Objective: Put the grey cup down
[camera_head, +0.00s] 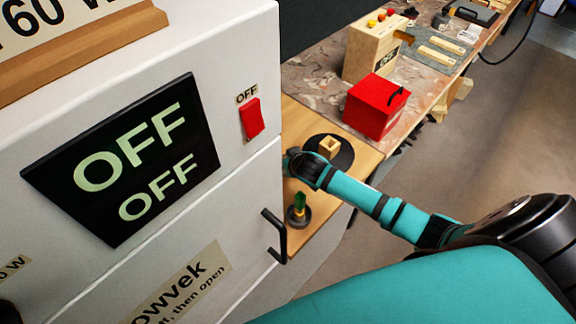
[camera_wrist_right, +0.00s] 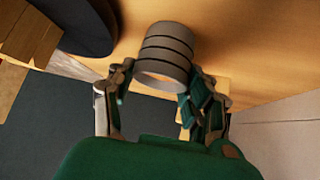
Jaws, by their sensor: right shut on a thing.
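The grey cup (camera_wrist_right: 166,52), with dark bands around it, shows in the right wrist view between the fingers of my right gripper (camera_wrist_right: 158,83). The gripper is shut on it. The cup's open mouth faces the camera, and a wooden surface (camera_wrist_right: 255,45) lies behind it. I cannot tell whether the cup touches that surface. In the head view my right arm reaches in from the right to the wooden bench top (camera_head: 357,145). The white cabinet's edge hides the fingers and the cup there. My left gripper is not in view.
A white cabinet (camera_head: 225,45) with a black handle (camera_head: 273,237) fills the left. Near my right wrist are a black disc (camera_head: 344,163) bearing a small wooden box (camera_head: 330,146), and a dark round holder (camera_head: 298,216) with a green item. A red box (camera_head: 375,108) stands beyond.

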